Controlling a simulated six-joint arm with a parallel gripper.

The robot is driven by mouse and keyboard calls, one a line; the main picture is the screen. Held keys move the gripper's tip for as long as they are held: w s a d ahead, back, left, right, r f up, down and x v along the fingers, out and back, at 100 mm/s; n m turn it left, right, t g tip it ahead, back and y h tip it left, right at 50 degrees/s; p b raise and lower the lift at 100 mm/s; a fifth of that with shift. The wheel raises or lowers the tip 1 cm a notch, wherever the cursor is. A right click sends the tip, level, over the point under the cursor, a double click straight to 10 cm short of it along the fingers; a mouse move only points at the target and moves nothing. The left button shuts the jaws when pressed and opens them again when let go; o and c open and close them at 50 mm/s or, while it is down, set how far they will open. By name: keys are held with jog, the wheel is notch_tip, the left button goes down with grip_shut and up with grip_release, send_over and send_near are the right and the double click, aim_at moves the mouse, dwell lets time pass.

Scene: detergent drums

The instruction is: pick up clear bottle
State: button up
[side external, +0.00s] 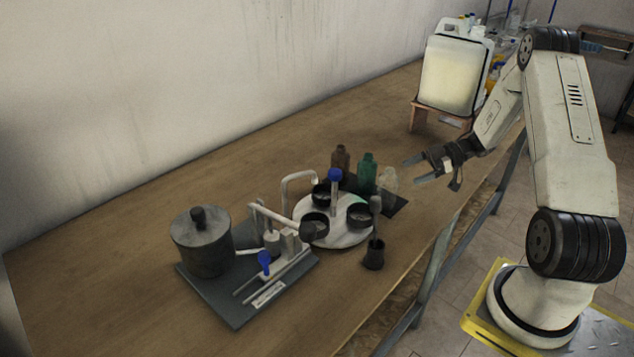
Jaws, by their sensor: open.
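The clear bottle (389,180) is small and see-through. It stands on a dark mat (396,203) near the table's front edge, just right of a green bottle (367,174). A brown bottle (340,161) stands farther left, behind a blue-capped item. My gripper (421,170) is open and empty. Its fingers point left, and in the picture they are to the right of the clear bottle and slightly higher, with a gap between them. The lower part of the clear bottle is hard to make out against the mat.
A white round tray (337,236) with black cups is left of the bottles. A small dark cup (373,255) with a tool stands in front. A dark board (246,290) with a metal pot (202,243) is at left. A large jug (451,72) sits on a wooden stand behind.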

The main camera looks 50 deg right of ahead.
aim_at(389, 176)
jog(key=shift+x, duration=3.95)
jog(key=shift+r, duration=0.1)
jog(key=c, duration=1.2)
jog(key=shift+o, duration=0.2)
jog(key=shift+r, duration=0.1)
jog(key=shift+r, duration=0.75)
jog(key=s+a+r, duration=0.2)
jog(key=s+r, duration=0.3)
jog(key=s, duration=0.1)
jog(key=s+a+r, duration=0.3)
jog(key=s+r, duration=0.3)
jog(key=s, duration=0.1)
jog(key=shift+a+r, duration=0.15)
jog(key=shift+a, duration=0.15)
